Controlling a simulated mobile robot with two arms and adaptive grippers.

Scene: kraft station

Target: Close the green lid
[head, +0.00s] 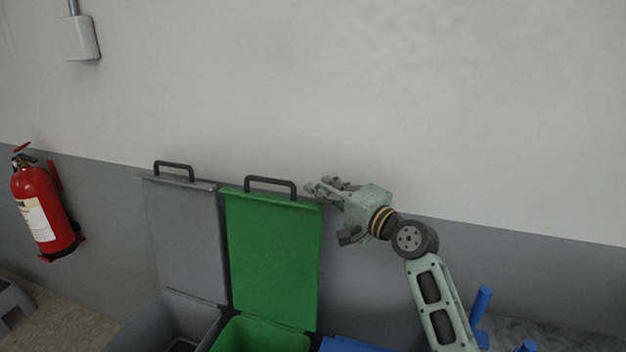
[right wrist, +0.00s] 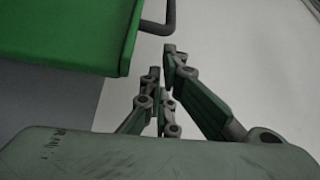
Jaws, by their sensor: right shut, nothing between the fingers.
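The green lid (head: 272,255) stands open and upright against the wall, behind its green bin (head: 258,338). A dark handle (head: 270,184) is on its top edge. My right gripper (head: 318,189) is at the lid's upper right corner, beside the handle's right end. Its fingers are shut with nothing between them. In the right wrist view, the green lid (right wrist: 75,30) fills the upper left, and the end of the handle (right wrist: 160,20) shows just beyond the fingertips (right wrist: 165,65). I cannot tell whether the fingers touch the lid. My left gripper is not in view.
A grey bin with its grey lid (head: 185,240) open stands left of the green one. A blue lid (head: 350,344) lies low to the right. A red fire extinguisher (head: 42,210) hangs on the wall at left. Blue posts (head: 481,305) stand at lower right.

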